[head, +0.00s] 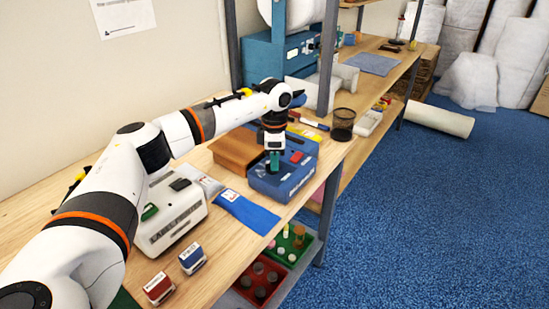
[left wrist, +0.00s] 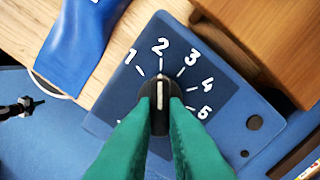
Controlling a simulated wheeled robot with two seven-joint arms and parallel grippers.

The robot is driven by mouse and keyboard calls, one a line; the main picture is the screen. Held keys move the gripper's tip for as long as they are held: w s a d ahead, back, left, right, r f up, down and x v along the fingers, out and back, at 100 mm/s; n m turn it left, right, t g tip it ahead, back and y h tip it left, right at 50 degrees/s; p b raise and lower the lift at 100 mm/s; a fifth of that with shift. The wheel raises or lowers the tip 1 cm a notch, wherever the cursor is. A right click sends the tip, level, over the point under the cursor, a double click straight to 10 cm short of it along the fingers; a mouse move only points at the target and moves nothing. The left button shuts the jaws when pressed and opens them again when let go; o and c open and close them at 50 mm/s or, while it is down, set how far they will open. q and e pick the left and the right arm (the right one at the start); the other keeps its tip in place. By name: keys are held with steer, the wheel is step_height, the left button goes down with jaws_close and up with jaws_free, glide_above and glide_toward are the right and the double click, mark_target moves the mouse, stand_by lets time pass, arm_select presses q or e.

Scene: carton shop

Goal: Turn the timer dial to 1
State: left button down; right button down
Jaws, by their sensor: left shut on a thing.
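The timer is a blue box (head: 296,180) on the wooden bench in the head view. In the left wrist view its dark panel (left wrist: 222,85) carries the numbers 1 to 5 around a black dial (left wrist: 160,104). The white line on the dial points up, at about the 2. My left gripper (head: 273,164) reaches down onto the box. Its green fingers, also in the left wrist view (left wrist: 160,118), are shut on the dial, one on each side. My right gripper is not in view.
A blue packet (head: 248,211) and a white label machine (head: 176,219) lie nearer. A black mesh cup (head: 343,125) stands beyond. Two small boxes (head: 192,260) sit near the bench edge, above a red bin (head: 262,276).

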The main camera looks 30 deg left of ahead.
arm_select(q)
steer(key=n, duration=0.3)
steer(key=shift+a+n+p, duration=0.1)
steer(key=shift+n+p, duration=0.2)
steer(key=shift+p, duration=0.05)
steer(key=shift+w+n+p, duration=0.1)
steer(key=shift+n+p, duration=0.2)
steer(key=shift+n, duration=1.4)
steer(key=c, duration=1.5)
jaws_free()
steer(key=shift+a, duration=0.1)
steer(key=shift+o, duration=0.2)
step_height(320, 180, up, 12)
steer(key=b, duration=0.1)
